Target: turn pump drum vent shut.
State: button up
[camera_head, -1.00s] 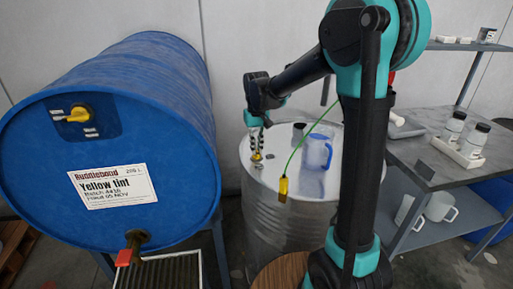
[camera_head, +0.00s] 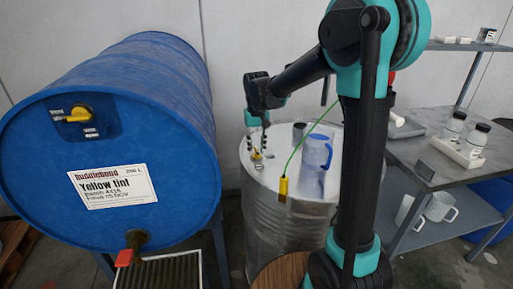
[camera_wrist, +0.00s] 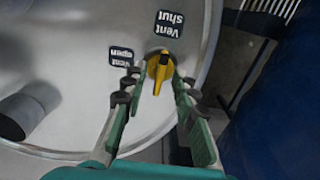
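The steel drum (camera_head: 310,222) stands upright in the middle of the head view. Its yellow vent handle (camera_wrist: 159,72) shows in the wrist view beside two dark labels, "Vent shut" (camera_wrist: 170,24) and "Vent open" (camera_wrist: 121,57). The handle's dark-marked end points toward "Vent shut" and its tapered yellow end points away. My gripper (camera_wrist: 160,84) is open, with one finger on each side of the handle. The right finger looks closer to it; contact is unclear. In the head view my gripper (camera_head: 258,149) is low over the drum top, partly hiding the handle.
A blue jug (camera_head: 316,152) and a yellow tag on a green cord (camera_head: 283,188) are on or by the steel drum. A blue drum (camera_head: 140,130) with its own yellow vent handle (camera_head: 79,114) lies at left. A grey bench (camera_head: 430,150) holds bottles at right.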

aim_at(256, 150)
notch_tip(256, 150, up, 12)
dwell(0.7)
jog(key=shift+s, duration=0.1)
